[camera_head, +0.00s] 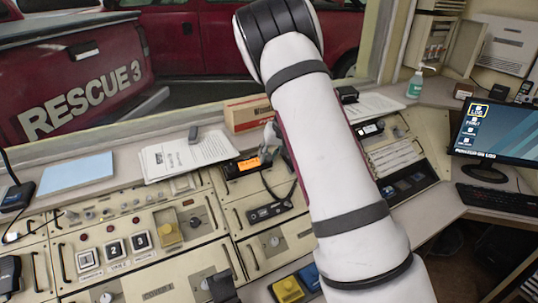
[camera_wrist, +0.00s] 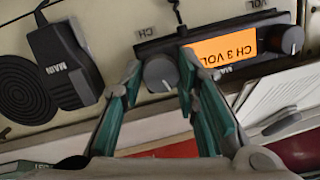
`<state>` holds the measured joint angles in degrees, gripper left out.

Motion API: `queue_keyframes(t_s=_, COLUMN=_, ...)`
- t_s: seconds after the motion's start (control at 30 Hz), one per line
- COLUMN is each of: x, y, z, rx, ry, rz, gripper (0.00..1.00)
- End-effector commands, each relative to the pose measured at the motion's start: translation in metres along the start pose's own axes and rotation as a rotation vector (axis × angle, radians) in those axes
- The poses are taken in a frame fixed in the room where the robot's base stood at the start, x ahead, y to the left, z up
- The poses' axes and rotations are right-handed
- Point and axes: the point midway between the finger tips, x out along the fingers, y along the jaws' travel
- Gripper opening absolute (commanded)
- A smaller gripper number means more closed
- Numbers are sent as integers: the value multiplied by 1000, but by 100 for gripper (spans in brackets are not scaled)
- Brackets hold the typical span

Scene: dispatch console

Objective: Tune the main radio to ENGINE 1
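The main radio shows an orange display (camera_head: 248,165) in the head view, left of my arm. The wrist view shows it upside down, with its lit display (camera_wrist: 222,55) reading "CH 3" and "VOL", the rest cut off by a finger. A grey channel knob (camera_wrist: 160,74), marked CH, is at the display's left there. A volume knob (camera_wrist: 291,40) is at its right. My gripper (camera_wrist: 160,68) has its green fingertips on both sides of the channel knob, seemingly closed against its edges. In the head view my gripper (camera_head: 272,135) is at the radio, partly hidden by my arm.
A black microphone marked MAIN (camera_wrist: 62,72) hangs beside the radio. Papers (camera_head: 182,157) and a cardboard box (camera_head: 247,113) lie on the ledge behind. A second radio (camera_head: 370,128) stands right of my arm. A monitor (camera_head: 495,130) is far right.

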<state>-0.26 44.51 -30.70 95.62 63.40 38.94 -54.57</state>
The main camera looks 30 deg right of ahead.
Motion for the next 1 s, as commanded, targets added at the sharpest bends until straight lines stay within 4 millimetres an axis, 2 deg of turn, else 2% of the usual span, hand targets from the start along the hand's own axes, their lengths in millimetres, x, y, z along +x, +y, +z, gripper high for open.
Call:
queue_keyframes(t_s=0.33, x=1, y=0, z=0, rx=71, ry=4, rz=-13, gripper=1)
queue_keyframes(t_s=1.0, x=1, y=1, z=1, rx=476, ry=31, rz=-82, gripper=1)
